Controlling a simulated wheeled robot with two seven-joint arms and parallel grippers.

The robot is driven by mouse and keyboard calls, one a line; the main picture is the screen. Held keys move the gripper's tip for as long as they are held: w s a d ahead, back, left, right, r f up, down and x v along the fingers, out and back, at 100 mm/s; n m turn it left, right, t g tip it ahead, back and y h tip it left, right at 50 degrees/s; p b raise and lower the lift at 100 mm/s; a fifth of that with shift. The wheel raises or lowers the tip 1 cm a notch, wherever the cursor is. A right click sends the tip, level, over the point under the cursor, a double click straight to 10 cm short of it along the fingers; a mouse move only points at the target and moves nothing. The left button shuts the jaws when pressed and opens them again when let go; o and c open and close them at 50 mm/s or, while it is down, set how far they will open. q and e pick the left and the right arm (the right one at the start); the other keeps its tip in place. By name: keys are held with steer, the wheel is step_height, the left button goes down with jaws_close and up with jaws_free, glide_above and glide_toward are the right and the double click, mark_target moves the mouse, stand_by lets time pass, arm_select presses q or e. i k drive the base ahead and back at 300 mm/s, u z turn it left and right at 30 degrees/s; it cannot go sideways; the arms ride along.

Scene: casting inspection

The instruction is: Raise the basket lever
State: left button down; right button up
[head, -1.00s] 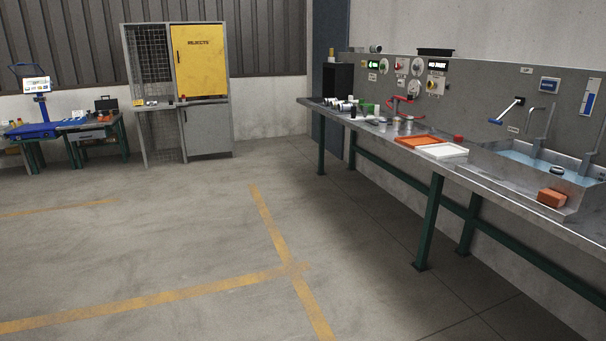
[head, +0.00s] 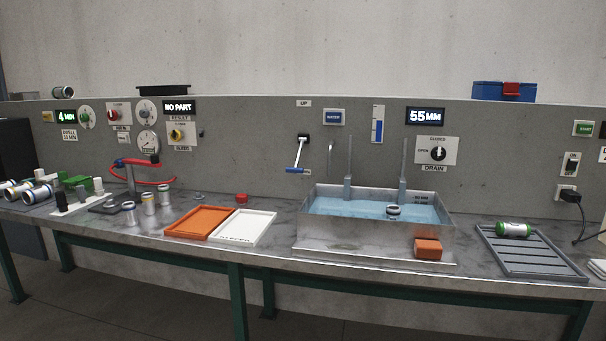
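The basket lever (head: 299,156) is on the grey back panel, above and left of the water tank. It has a black pivot mount, a metal arm pointing down and slightly left, and a blue grip (head: 296,170) at its lower end. A small "UP" label (head: 304,103) sits above it. The metal tank (head: 375,238) holds blue water, and a small dark-and-light ring-shaped part (head: 393,210) shows at the water. Two upright metal rods stand at the tank's back. Neither of my grippers is in view.
An orange tray (head: 199,222) and a white tray (head: 244,229) lie left of the tank. An orange block (head: 428,249) sits at the tank's front right. A grey rack (head: 532,254) with a green cylinder (head: 513,229) is at the right. Floor shows below the bench.

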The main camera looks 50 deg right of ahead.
mark_target(294, 169)
steer(key=z, duration=1.05)
steer(key=i, duration=1.25)
steer(key=z, duration=1.25)
